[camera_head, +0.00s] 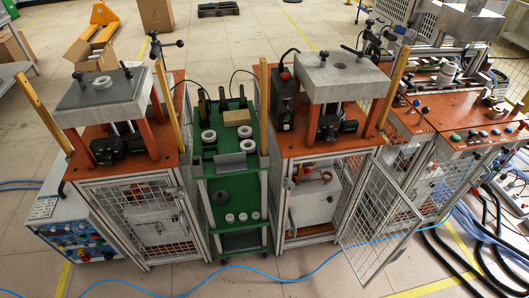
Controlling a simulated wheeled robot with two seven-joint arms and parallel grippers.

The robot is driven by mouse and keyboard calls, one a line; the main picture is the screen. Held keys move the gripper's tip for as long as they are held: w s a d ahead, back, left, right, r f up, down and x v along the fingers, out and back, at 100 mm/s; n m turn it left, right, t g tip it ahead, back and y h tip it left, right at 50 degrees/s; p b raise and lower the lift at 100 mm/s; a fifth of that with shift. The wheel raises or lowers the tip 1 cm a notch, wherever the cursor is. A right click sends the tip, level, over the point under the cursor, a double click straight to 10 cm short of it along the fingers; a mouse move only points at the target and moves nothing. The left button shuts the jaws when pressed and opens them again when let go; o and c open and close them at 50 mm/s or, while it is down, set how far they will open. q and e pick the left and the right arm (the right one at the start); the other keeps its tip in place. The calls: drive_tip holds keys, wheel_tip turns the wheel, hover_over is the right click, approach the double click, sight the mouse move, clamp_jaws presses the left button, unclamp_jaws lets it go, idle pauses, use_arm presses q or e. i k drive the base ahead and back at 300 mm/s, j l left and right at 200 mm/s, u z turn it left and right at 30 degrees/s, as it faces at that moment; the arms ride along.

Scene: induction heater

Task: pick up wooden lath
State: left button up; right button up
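Several long yellow-brown wooden laths stand at the two orange-topped machines. One lath (43,113) leans at the left side of the left machine, its upper end out to the left. Another lath (169,105) stands at that machine's right side. A third lath (263,105) is nearly upright at the left edge of the right machine. A fourth lath (394,88) tilts at the right machine's right side. I cannot tell how their lower ends are held. Neither my left nor my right gripper is in view.
A green cart (233,190) with white rings and a tan block (237,118) stands between the machines. The right machine's mesh door (380,220) is open toward the front. A blue cable (290,279) crosses the floor. Black cables (485,235) lie at the right.

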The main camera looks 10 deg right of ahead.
sight(406, 51)
drive_tip(key=l+u, duration=0.15)
drive_tip(key=l, duration=0.55)
drive_tip(key=k+l+u, duration=0.15)
drive_tip(key=l, duration=0.55)
drive_tip(key=l+u, duration=0.15)
drive_tip(key=l, duration=0.6)
drive_tip(key=k, duration=0.05)
